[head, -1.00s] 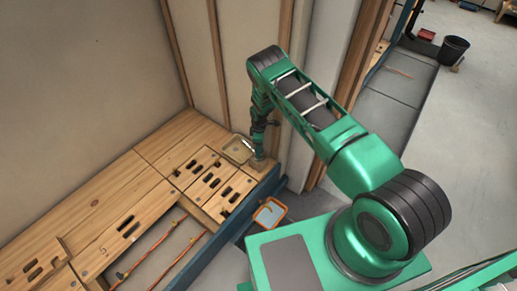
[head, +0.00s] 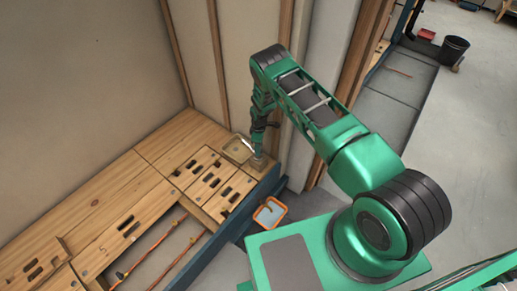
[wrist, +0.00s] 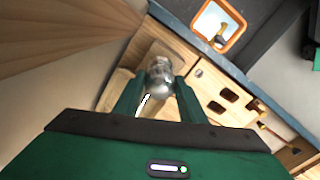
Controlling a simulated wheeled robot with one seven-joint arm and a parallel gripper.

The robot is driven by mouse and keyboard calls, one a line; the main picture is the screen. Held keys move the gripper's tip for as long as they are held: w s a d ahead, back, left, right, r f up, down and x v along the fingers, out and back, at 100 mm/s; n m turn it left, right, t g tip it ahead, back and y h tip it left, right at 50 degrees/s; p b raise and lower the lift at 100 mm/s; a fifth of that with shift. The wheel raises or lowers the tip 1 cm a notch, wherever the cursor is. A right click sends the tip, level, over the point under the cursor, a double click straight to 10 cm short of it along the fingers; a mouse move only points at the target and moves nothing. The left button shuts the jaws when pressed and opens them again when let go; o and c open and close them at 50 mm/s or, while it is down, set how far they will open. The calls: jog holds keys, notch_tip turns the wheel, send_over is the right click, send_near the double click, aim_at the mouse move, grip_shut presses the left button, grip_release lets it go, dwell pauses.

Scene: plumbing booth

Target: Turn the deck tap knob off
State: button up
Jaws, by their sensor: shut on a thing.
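The deck tap knob (wrist: 160,74) is a rounded, shiny silver piece in the wrist view, above a wooden deck. My gripper (wrist: 158,86) has one green finger on each side of it and is shut on it. A thin white, rod-like part (wrist: 143,103) shows beside the left finger. In the head view my gripper (head: 258,154) points down at the far right corner of the wooden deck (head: 110,195). The knob is too small and covered to make out there.
A shallow beige basin (head: 238,150) lies beside my gripper. An orange-rimmed tray (head: 284,208) sits just off the deck's blue edge; the wrist view shows a brass-coloured piece (wrist: 219,40) in it. Copper pipes (head: 150,250) run through the deck's opening. Wall panels stand close behind.

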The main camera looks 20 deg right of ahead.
jog(key=m, duration=0.8)
jog(key=shift+r, duration=0.1)
jog(key=m, duration=0.4)
jog(key=shift+m, duration=0.3)
jog(key=shift+w+m, duration=0.1)
jog(key=shift+m, duration=1.7)
jog(key=o, duration=1.1)
jog(key=shift+a, duration=0.1)
jog(key=shift+c, duration=0.2)
jog(key=shift+r, duration=0.1)
notch_tip(320, 180, up, 10)
jog(key=shift+r, duration=0.2)
